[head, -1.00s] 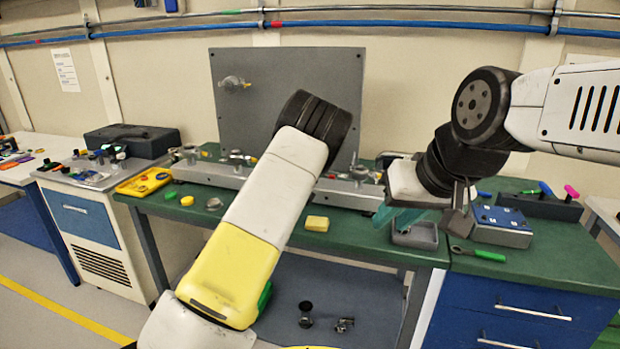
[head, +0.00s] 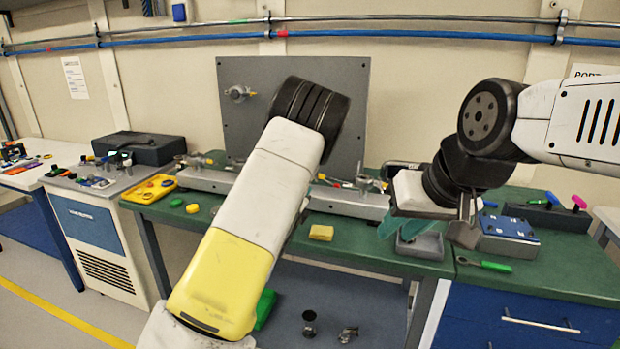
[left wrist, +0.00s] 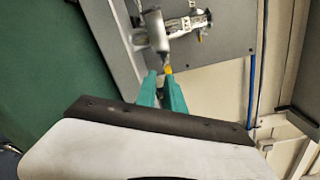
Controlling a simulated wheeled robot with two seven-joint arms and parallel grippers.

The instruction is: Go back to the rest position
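My left arm rises from the bottom of the head view, with a yellow section and a black joint. It hides its own gripper there. In the left wrist view my left gripper (left wrist: 160,74) shows two teal fingers with a narrow gap between them and nothing clearly held. It points toward a metal fitting (left wrist: 155,32) by the grey panel. My right arm comes in from the right in the head view. My right gripper (head: 400,226) points down over the green bench, its teal fingers apart and empty, in front of a grey tray (head: 428,246).
The green bench (head: 540,262) carries a metal rail (head: 350,204), a yellow block (head: 321,232), a blue-topped box (head: 508,226) and a green-handled tool (head: 485,264). A grey upright panel (head: 250,130) stands behind. A yellow tray (head: 150,188) lies at left. Dark parts (head: 309,322) lie below the bench.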

